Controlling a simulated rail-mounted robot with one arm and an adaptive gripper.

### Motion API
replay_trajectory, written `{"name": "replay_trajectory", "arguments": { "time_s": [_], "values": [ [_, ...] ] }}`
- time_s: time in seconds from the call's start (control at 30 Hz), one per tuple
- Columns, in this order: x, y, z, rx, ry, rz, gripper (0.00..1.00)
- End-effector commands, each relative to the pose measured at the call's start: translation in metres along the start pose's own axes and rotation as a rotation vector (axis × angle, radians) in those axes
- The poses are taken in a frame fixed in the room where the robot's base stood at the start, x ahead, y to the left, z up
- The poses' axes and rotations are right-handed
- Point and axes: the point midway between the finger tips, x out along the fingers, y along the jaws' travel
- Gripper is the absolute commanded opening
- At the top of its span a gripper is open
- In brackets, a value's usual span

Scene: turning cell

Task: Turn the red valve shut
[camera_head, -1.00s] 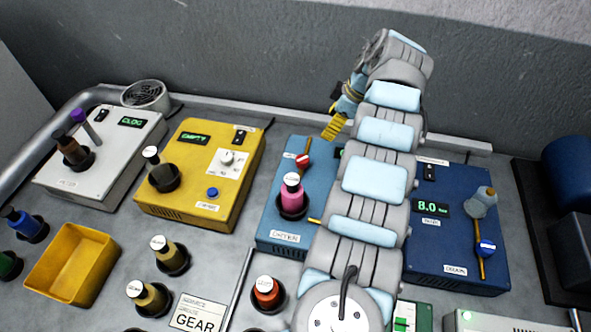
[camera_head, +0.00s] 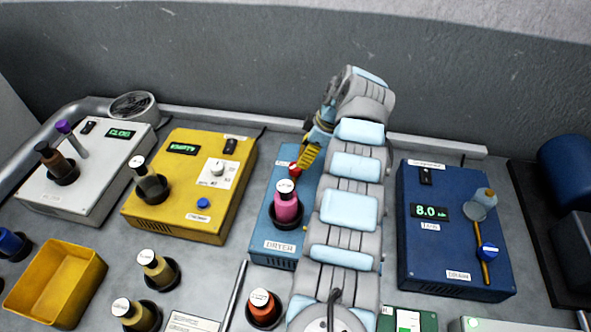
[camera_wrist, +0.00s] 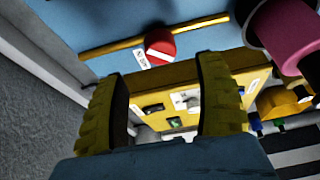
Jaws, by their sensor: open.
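The red valve (camera_head: 295,168) is a small round knob on the blue dryer box (camera_head: 281,246), partly covered by my gripper in the head view. In the wrist view the red valve (camera_wrist: 160,43) shows a white stripe, set diagonally to the yellow pipe (camera_wrist: 110,44) it sits on. My gripper (camera_head: 307,155) is at the upper part of the dryer, close to the valve. In the wrist view its yellow ribbed fingers (camera_wrist: 160,76) are spread apart with nothing between them, and the valve appears just beyond the tips. I cannot tell whether they touch it.
A pink-filled bottle (camera_head: 287,209) stands in a black holder on the dryer, close below the valve. A yellow box (camera_head: 196,222) stands to the left. A dark blue box (camera_head: 420,262) with a blue valve (camera_head: 488,252) stands to the right.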

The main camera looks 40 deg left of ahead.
Motion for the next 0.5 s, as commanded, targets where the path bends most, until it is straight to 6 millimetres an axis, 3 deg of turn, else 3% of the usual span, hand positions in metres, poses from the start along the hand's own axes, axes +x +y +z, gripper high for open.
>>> {"name": "replay_trajectory", "arguments": {
  "time_s": [0.3,0.5],
  "values": [
    [0.059,-0.002,0.001,0.001,0.0,-0.005,0.7],
    [0.076,-0.002,0.001,0.002,0.0,-0.006,0.7]
  ]
}}
